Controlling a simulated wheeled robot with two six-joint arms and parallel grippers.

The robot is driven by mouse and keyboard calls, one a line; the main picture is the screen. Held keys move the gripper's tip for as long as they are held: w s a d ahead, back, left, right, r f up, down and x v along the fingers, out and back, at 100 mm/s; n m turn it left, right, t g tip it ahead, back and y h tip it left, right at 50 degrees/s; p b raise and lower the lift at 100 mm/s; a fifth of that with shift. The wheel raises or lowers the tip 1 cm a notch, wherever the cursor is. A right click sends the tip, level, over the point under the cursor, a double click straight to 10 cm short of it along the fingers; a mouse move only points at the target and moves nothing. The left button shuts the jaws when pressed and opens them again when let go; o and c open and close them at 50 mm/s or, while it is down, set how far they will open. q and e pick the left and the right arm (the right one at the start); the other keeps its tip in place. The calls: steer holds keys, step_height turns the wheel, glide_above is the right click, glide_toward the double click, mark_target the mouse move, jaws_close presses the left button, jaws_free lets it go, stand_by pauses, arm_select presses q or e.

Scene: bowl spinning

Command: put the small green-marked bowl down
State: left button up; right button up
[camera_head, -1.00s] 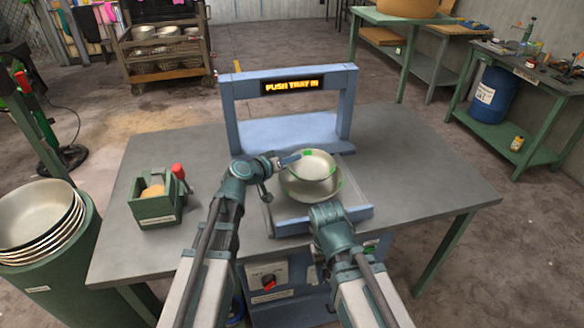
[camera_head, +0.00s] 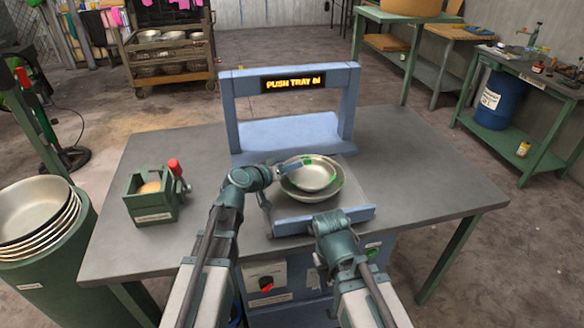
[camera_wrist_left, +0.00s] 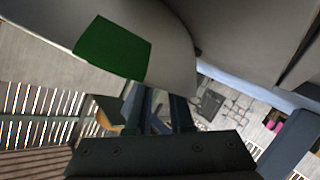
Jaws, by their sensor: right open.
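The small metal bowl (camera_head: 316,174), with a green mark on its left rim, is in or just over a larger metal bowl (camera_head: 298,193) that has green marks. Whether the small bowl touches it is unclear. My left gripper (camera_head: 290,166) is at the small bowl's left rim, shut on it. In the left wrist view the green mark (camera_wrist_left: 113,48) is right at the fingers (camera_wrist_left: 163,105); the fingertips are hidden behind the bowl. The large bowl stands on the tray (camera_head: 356,197). My right gripper (camera_head: 328,222) is open at the tray's front bar, fingers largely hidden.
A blue frame (camera_head: 229,110) with a lit "PUSH TRAY IN" sign (camera_head: 292,83) stands behind the tray. A green box (camera_head: 150,200) with a red-topped item is at the left of the table. Stacked bowls (camera_head: 38,215) stand at far left. The table's right side is clear.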

arm_select(q)
steer(key=shift+r, duration=0.25)
steer(key=p+v, duration=0.3)
steer(key=v, duration=0.7)
steer(key=shift+s+p, duration=0.25)
steer(key=shift+p, duration=0.15)
steer(key=shift+v, duration=0.75)
steer(key=shift+a, duration=0.2)
